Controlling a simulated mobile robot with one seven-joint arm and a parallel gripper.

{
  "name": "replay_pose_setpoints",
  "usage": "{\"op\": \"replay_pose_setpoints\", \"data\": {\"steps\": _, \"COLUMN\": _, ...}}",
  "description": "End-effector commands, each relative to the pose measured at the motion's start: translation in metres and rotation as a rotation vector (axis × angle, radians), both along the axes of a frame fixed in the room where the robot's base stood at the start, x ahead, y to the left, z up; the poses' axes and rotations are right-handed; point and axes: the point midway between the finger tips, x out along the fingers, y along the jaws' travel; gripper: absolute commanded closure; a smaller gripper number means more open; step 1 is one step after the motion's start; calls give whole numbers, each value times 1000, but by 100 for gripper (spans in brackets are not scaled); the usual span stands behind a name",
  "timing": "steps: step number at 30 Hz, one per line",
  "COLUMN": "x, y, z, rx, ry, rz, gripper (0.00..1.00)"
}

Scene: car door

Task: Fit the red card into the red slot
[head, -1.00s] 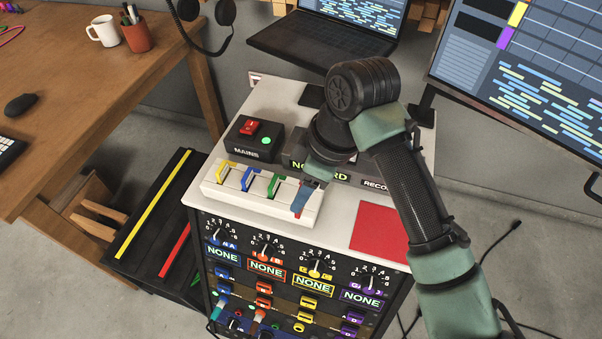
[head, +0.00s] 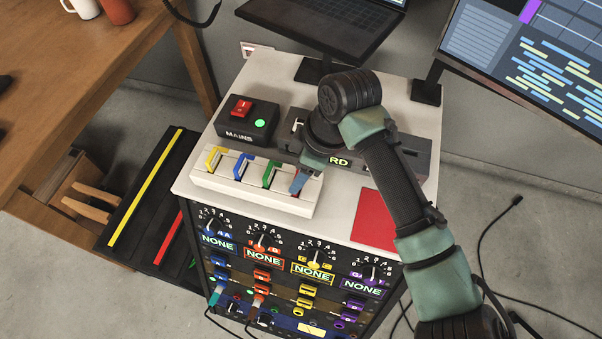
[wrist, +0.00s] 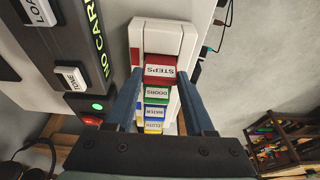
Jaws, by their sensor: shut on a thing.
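The red card (wrist: 161,72), labelled STEPS, stands at the near end of the white card rack (wrist: 164,37) in the wrist view. My gripper (wrist: 161,82) is shut on it, one blue finger on each side. In the head view my gripper (head: 301,182) is at the right end of the white rack (head: 235,187), past the green card (head: 270,174). Red edging of the slot (wrist: 135,56) shows beside the card in the wrist view. The card's lower part is hidden, so I cannot tell how deep it sits.
Yellow (head: 213,157) and blue (head: 242,164) cards stand in the rack. Behind it are the MAINS box (head: 248,127) and the dark card reader (head: 408,152). A flat red square (head: 374,220) lies on the white top to the right.

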Motion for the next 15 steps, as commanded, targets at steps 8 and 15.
{"op": "replay_pose_setpoints", "data": {"steps": 8, "x": 0, "y": 0, "z": -13, "rx": 0, "ry": 0, "rz": -1, "gripper": 99}}
{"op": "replay_pose_setpoints", "data": {"steps": 15, "x": 0, "y": 0, "z": -15, "rx": -1, "ry": 0, "rz": -1, "gripper": 34}}
